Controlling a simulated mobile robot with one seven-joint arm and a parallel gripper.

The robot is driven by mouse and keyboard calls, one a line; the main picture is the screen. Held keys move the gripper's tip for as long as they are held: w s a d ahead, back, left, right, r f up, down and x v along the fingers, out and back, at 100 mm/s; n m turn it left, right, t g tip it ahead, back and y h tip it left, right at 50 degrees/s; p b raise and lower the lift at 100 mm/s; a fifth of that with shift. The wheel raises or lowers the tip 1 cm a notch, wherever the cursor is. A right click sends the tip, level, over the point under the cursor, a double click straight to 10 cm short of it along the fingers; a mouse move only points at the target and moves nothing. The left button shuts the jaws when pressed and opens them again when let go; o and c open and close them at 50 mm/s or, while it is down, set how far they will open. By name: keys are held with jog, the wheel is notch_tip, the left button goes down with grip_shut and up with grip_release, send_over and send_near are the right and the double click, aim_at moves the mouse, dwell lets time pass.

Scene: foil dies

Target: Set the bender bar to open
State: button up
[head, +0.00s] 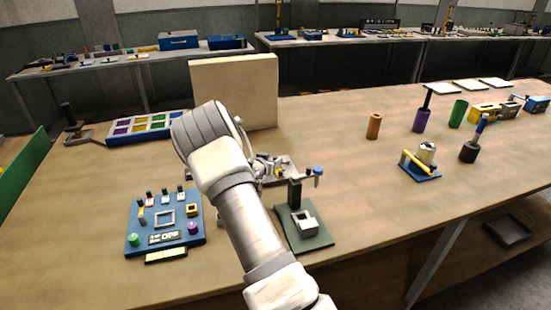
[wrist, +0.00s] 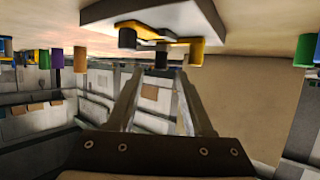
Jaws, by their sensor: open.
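A fixture with a pale grey plate (wrist: 165,14) fills the top of the wrist view, which appears upside down. It carries a yellow bar (wrist: 138,30), dark round pegs and a yellow upright part (wrist: 196,52); I cannot tell for certain which part is the bender bar or how it is set. My gripper (wrist: 160,78) is open, its two fingers apart and pointing towards this fixture, with a dark peg between the tips in the picture. Contact cannot be told. In the head view my arm hides most of the gripper and the work spot.
A blue panel (head: 135,210) stands front left and a green-based stand (head: 318,240) front middle. A beige board (head: 250,75) rises behind. A blue-based device with a yellow bar (head: 413,164) and several cylinders stand right. The table's right front is clear.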

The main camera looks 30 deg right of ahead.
aim_at(275, 157)
jog(key=shift+x, duration=2.25)
jog(key=shift+c, duration=0.3)
grip_shut()
